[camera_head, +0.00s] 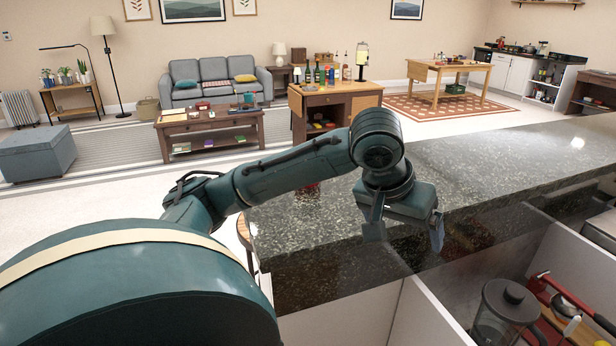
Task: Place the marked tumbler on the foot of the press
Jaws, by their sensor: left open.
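My left gripper (406,230) hangs over the granite bar counter (480,165), fingers pointing down and apart, with nothing seen between them. A small reddish object (307,188) shows just below my left forearm, near the counter's far left end. It is mostly hidden, and I cannot tell whether it is the marked tumbler. A clear jug with a black lid (503,312) stands low at the bottom right. I cannot tell whether it or the red-handled item beside it is the press. No foot of a press can be made out. My right gripper is not in view.
Red-handled utensils and a metal ladle or bowl (565,305) lie low beside the jug. White partitions (425,318) stand below the counter's near edge. The counter right of my gripper is clear. A wooden cabinet (335,100) with several bottles stands beyond.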

